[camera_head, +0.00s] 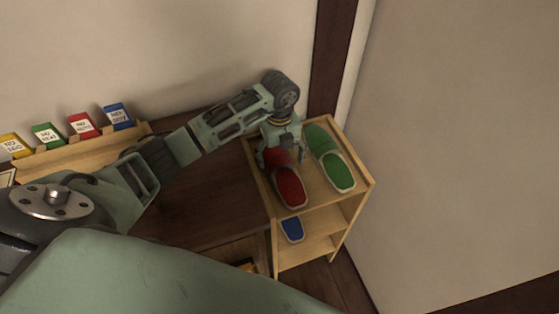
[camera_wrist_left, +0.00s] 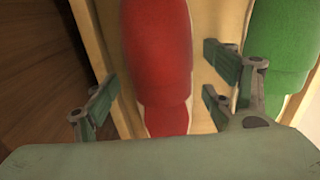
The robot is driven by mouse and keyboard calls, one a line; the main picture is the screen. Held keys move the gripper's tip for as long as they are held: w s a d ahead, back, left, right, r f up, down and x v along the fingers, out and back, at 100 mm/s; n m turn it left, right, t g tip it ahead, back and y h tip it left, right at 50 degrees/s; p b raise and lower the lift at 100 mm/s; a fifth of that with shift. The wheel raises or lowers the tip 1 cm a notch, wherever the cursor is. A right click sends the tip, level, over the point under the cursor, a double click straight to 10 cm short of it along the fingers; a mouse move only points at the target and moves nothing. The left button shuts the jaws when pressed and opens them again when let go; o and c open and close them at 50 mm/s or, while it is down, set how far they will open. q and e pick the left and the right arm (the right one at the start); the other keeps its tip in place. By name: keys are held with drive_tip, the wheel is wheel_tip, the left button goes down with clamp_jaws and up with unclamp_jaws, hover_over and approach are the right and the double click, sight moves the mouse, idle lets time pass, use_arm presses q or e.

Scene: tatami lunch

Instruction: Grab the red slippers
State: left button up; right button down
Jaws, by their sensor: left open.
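The red slippers (camera_head: 290,187) lie on the top board of a small wooden shelf, beside a green pair. My left gripper (camera_head: 281,157) is over the far part of the red slippers and hides some of them. In the left wrist view the red slippers (camera_wrist_left: 160,60) run between the spread fingers of the left gripper (camera_wrist_left: 160,95). The fingers are open, one on each side, and I see no grip on the slippers. My right gripper is not in view.
The green slippers (camera_head: 337,171) lie close on the right, near the right-hand fingers. A blue slipper (camera_head: 292,229) is on the lower shelf. The wooden shelf (camera_head: 317,198) stands near the wall. Several coloured labelled cards (camera_head: 82,125) stand on a wooden ledge at the left.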

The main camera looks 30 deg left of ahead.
use_arm(q)
drive_tip(key=shift+f, duration=1.1)
drive_tip(key=c, duration=1.1)
drive_tip(key=shift+o, duration=0.2)
drive_tip(key=shift+r, duration=0.1)
